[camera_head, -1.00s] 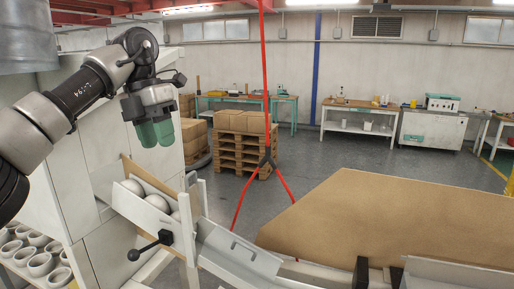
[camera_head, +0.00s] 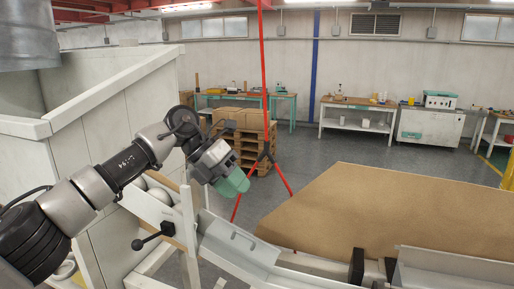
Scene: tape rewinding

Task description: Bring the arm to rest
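My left arm comes in from the left in the head view. Its gripper (camera_head: 232,183) has green fingertips and hangs in the air, tilted down to the right, above the metal chute. I cannot make out a gap between the fingers or anything held. My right gripper is out of view.
A white feeder box with pale balls (camera_head: 160,194) and a black-knobbed lever (camera_head: 152,237) stands below my arm. A metal chute (camera_head: 237,246) leads right from it. A large brown board (camera_head: 385,215) fills the right. A white walled bin (camera_head: 105,110) stands at left.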

